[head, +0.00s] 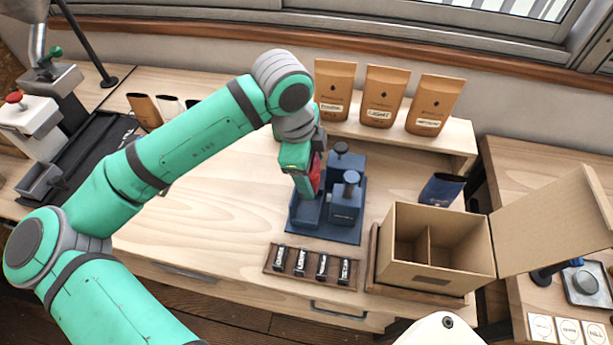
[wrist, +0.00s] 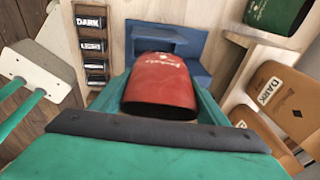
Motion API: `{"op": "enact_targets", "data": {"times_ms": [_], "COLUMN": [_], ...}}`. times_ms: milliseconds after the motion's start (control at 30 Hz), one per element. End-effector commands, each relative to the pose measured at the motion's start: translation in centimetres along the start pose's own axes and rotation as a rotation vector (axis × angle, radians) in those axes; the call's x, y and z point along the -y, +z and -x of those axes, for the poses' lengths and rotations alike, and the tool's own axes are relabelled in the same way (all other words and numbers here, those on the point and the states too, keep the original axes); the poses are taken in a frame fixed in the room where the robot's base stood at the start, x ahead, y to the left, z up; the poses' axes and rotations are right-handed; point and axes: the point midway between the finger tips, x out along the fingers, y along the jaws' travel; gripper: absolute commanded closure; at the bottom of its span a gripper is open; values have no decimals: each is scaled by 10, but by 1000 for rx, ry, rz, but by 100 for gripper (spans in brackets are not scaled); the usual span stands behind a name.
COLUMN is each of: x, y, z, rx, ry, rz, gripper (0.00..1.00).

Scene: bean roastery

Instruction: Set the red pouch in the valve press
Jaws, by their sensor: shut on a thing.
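The red pouch (wrist: 160,88) is held between the fingers of my gripper (wrist: 158,105), with its dark open end toward the wrist camera. In the head view the red pouch (head: 315,174) shows as a small strip beside my gripper (head: 307,188), which is shut on it. The blue valve press (head: 345,210) stands on a dark blue base on the bench. The pouch is at the left part of the press, above or just at its base; I cannot tell whether it touches. In the wrist view the press (wrist: 190,45) shows behind the pouch, which hides part of it.
A rack of labelled stamps (head: 310,266) lies in front of the press. An open divided cardboard box (head: 440,262) stands to the right, with a dark blue pouch (head: 441,189) behind it. Brown bags (head: 384,97) stand on a rear shelf (head: 455,135). Bench left of the press is clear.

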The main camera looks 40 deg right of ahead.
Motion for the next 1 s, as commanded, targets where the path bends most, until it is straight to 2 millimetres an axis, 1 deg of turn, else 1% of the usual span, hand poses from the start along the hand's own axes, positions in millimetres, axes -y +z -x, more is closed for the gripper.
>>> {"op": "enact_targets", "data": {"times_ms": [100, 300, 567, 1000], "x": [-5, -11, -12, -17], "y": [4, 7, 7, 10], "z": [-19, -43, -56, -89], "rx": [-1, 0, 0, -3], "ry": [-1, -4, -5, -4], "rz": [2, -4, -9, -9], "gripper": [53, 53, 53, 53]}}
